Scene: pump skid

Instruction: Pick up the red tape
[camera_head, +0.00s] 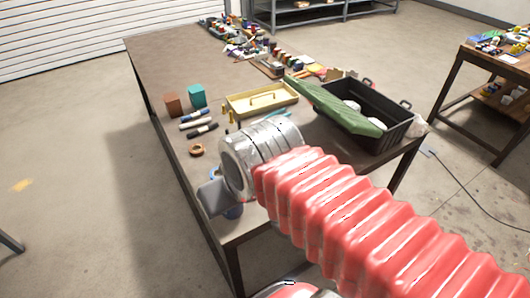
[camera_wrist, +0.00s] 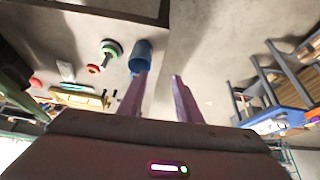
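A small orange-red ring-shaped roll (camera_head: 197,150), which looks like the red tape, lies on the worktable (camera_head: 165,62) near its left edge in the head view. In the wrist view a small red round item (camera_wrist: 93,68) lies beside a green ring (camera_wrist: 110,48); I cannot tell whether it is the same roll. My gripper (camera_wrist: 160,76) shows two purple fingers, apart, with nothing between them. In the head view its grey end (camera_head: 212,197) is over the front left corner of the table, nearer than the roll and not touching it.

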